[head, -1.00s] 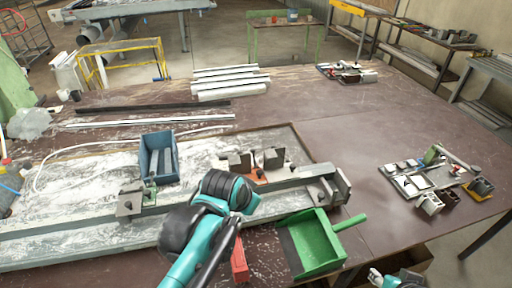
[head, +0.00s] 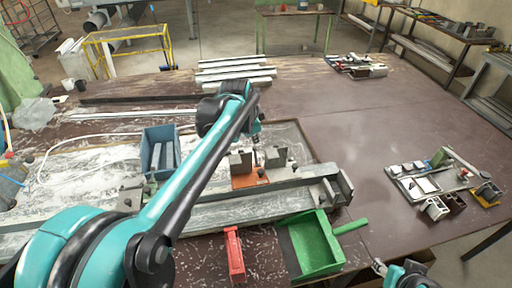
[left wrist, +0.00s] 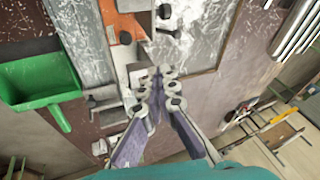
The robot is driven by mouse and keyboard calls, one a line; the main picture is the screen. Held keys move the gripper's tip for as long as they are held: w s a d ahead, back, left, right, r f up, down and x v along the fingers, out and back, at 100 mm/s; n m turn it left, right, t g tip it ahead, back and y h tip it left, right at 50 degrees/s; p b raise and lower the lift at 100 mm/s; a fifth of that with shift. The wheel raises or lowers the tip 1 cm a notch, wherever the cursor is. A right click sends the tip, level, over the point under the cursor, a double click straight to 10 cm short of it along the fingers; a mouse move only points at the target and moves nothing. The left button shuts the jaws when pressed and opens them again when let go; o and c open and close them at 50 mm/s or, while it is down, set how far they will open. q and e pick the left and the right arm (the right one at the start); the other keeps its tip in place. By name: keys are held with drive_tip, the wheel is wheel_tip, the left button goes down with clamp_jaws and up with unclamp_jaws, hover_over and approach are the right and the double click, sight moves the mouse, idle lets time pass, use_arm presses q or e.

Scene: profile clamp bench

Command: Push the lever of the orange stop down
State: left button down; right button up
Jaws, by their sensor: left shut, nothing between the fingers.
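The orange stop (head: 250,181) sits on the grey rail, with grey metal blocks (head: 275,156) on and beside it. My left gripper (head: 255,156) points down right over the stop, close to the blocks. In the left wrist view the gripper (left wrist: 158,80) has its fingertips together, with nothing between them. Orange parts of the stop (left wrist: 132,6) show at the top there, beyond the fingertips. I cannot clearly make out the lever or whether a fingertip touches it. My right gripper (head: 379,267) is small at the bottom edge, away from the stop.
A green dustpan (head: 314,247) and a red block (head: 234,254) lie in front of the rail. A blue bin (head: 160,150) stands behind it on the left. Metal profiles (head: 235,75) lie at the back.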

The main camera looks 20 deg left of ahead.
use_arm(q)
drive_tip(key=b, duration=0.4)
hover_over(256, 159)
drive_tip(key=s+d, duration=0.2)
wheel_tip(256, 159, down, 10)
drive_tip(key=shift+d+r, duration=0.1)
drive_tip(key=shift+w+a+f+b, duration=0.3)
drive_tip(key=shift+w+a+f, duration=0.2)
drive_tip(key=shift+w+a, duration=0.3)
drive_tip(key=shift+w+a+f, duration=0.2)
drive_tip(key=shift+a, duration=0.15)
drive_tip(key=shift+w+a, duration=0.15)
